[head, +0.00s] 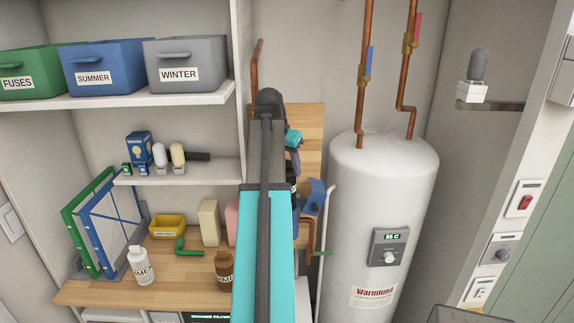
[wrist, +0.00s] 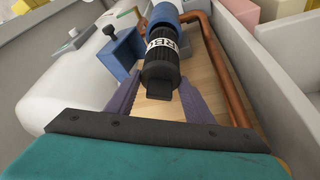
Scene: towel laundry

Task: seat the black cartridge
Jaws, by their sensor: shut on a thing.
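The black cartridge (wrist: 160,68) has a white lettered band and shows in the middle of the wrist view. My gripper (wrist: 160,84) is shut on it, with a purple finger on each side of its near end. A blue round part (wrist: 166,14) lies in line with the cartridge's far end. I cannot tell whether the cartridge touches it, sits inside it or is apart from it. In the head view, my arm hides most of the cartridge and of my gripper.
A blue box with a black knob (wrist: 122,47) is left of the cartridge. A copper pipe (wrist: 222,70) runs close on its right. The white water tank (head: 380,180) stands right of my arm. Bottles, including a brown one (head: 223,268), stand on the wooden counter (head: 185,292) to the left.

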